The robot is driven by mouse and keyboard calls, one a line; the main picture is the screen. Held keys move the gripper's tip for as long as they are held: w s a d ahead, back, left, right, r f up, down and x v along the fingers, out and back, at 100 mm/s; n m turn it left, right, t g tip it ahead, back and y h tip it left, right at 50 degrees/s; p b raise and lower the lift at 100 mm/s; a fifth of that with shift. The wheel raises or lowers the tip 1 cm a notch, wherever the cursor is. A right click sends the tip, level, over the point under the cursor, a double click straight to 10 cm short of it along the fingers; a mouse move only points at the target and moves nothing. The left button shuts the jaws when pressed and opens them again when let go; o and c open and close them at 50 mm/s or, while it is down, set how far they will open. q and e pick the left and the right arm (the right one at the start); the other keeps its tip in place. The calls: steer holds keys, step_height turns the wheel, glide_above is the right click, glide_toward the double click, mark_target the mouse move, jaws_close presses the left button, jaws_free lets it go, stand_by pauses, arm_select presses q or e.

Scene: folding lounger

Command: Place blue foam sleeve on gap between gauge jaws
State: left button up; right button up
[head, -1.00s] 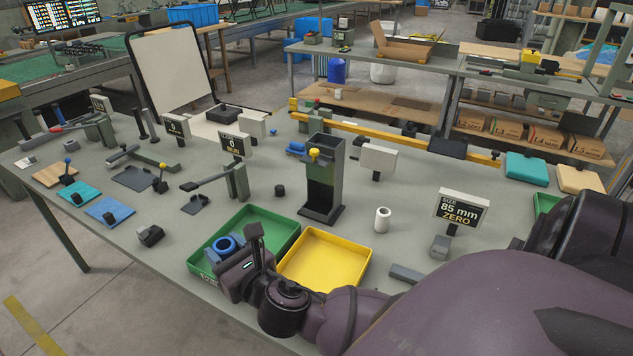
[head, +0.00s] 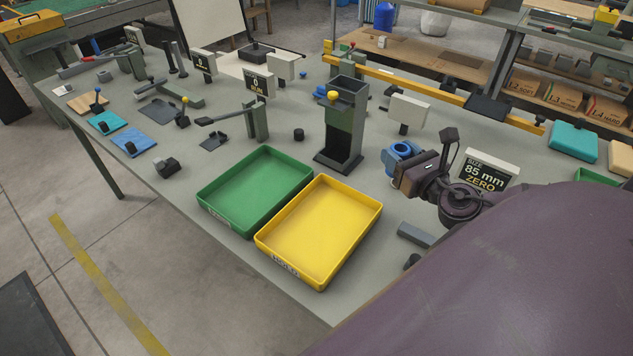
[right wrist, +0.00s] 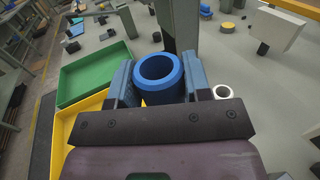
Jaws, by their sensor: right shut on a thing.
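The blue foam sleeve (head: 402,152) is a short hollow tube held in my right gripper (head: 404,160) above the table. In the right wrist view the sleeve (right wrist: 160,76) stands between the two fingers (right wrist: 157,84) with its open end towards the camera. The size display reading 85 mm ZERO (head: 488,172) stands right of my right gripper, partly covered by my wrist. The gauge jaws and their gap cannot be made out; my arm hides the area below the display. My left gripper is not in view.
A green tray (head: 203,196) and a yellow tray (head: 262,244) lie empty at the table's front edge. A dark green upright holder (head: 342,125) stands behind them. A grey bar (head: 415,235) lies below my wrist.

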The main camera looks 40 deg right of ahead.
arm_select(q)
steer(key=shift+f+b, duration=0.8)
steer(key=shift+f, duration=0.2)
arm_select(e)
steer(key=s+d+r+n+y, duration=0.2)
steer(key=d+r+n+y, duration=0.1)
steer(key=y, duration=0.4)
steer(key=shift+d+r+n+y, duration=0.3)
steer(key=shift+r+n, duration=0.6)
steer(key=shift+r, duration=0.35)
steer(key=b, duration=0.5)
glide_above(400, 214)
step_height(400, 214, down, 11)
step_height(400, 214, down, 5)
steer(key=shift+w+r+b, duration=0.1)
steer(key=shift+b, duration=0.85)
step_height(400, 214, down, 4)
steer(key=shift+r+b, duration=0.1)
steer(key=shift+b, duration=0.7)
steer(key=shift+f, duration=0.3)
steer(key=shift+r, duration=0.15)
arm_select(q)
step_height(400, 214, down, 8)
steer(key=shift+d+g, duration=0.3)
